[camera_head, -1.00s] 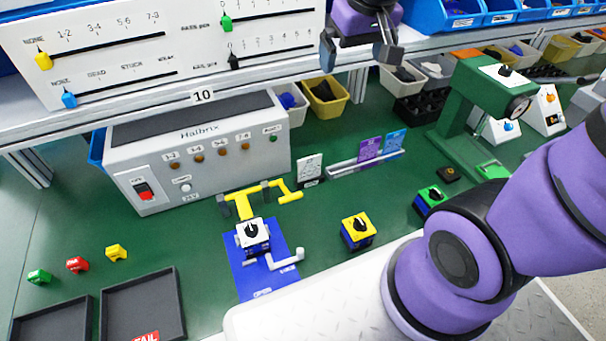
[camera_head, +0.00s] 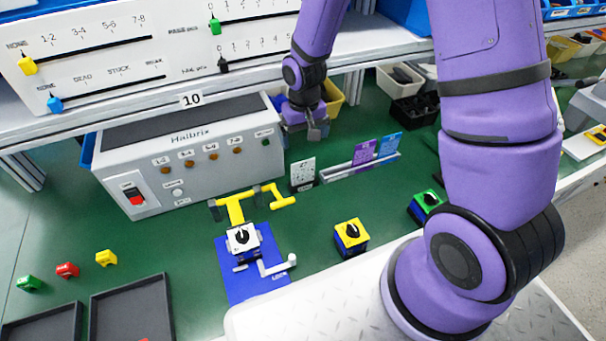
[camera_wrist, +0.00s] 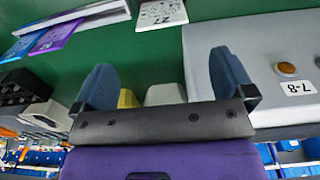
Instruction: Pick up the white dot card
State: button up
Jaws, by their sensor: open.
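The white dot card (camera_head: 303,173) stands upright at the left end of the grey card rack, just right of the Halbrix box. In the wrist view the white card (camera_wrist: 162,13) shows at the top, with dark dots and a number that looks like 27. My gripper (camera_head: 309,130) is above and slightly behind the card, apart from it. In the wrist view my gripper (camera_wrist: 166,82) has its two fingers spread wide with nothing between them.
A purple card (camera_head: 363,153) and a blue card (camera_head: 389,145) stand in the grey rack (camera_head: 345,172) to the right. The grey Halbrix box (camera_head: 190,165) is close on the left. Bins (camera_head: 333,97) and a shelf lie behind.

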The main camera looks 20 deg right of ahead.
send_over(303, 166)
notch_tip(303, 166, down, 6)
jog(key=shift+w+f, duration=0.1)
jog(key=shift+f, duration=2.9)
jog(key=c, duration=0.8)
